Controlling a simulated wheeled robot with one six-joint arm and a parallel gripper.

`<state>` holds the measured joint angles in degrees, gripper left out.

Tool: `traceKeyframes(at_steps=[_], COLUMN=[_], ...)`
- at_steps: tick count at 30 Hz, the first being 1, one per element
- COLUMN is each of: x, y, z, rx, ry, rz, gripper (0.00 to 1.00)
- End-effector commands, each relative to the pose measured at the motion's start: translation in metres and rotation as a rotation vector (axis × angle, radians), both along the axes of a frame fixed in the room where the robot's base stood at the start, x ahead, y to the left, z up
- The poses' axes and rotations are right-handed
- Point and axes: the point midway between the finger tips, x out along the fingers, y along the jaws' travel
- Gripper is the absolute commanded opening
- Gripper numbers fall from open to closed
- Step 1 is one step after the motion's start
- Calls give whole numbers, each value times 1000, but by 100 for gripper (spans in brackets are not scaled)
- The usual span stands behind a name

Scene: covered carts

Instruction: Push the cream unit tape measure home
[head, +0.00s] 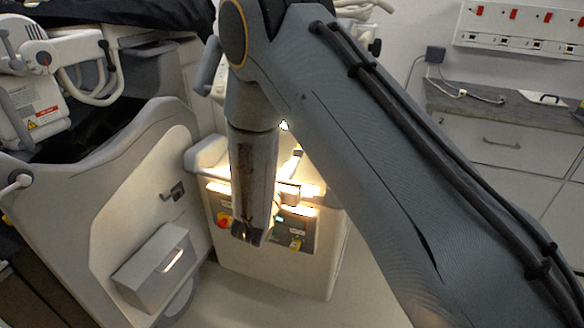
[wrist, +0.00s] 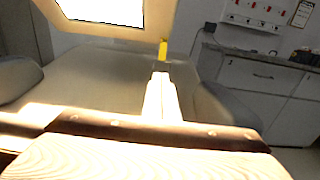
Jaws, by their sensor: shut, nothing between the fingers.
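The cream unit (head: 275,270) stands on the floor in the middle of the head view, with a lit front panel. A small yellow piece (head: 296,243) shows low on that panel; I cannot tell whether it is the tape measure. In the wrist view a narrow upright yellow piece (wrist: 163,49) stands above a pale surface. My gripper (wrist: 161,76) appears as pale, closed fingers pointing just below this yellow piece, with nothing between them. I cannot tell whether they touch it. In the head view my arm covers part of the unit, and I cannot make out the fingers.
A larger pale cart (head: 130,200) with a grey box on its side stands close at left. A red and yellow knob (head: 223,220) is on the unit's front. A counter with drawers (head: 500,145) runs along the right. Bare floor shows right of the unit.

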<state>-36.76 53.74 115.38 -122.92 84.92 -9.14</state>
Motion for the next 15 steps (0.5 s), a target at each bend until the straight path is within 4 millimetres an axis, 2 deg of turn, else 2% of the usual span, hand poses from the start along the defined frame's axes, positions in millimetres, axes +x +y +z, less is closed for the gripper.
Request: traceKeyframes(at_steps=[5, 11, 15], x=[8, 30, 33], y=[-3, -11, -11], z=[9, 34, 36], rx=[3, 4, 1], ry=[-2, -4, -1], rz=[-2, -2, 1], gripper=[0, 0, 0])
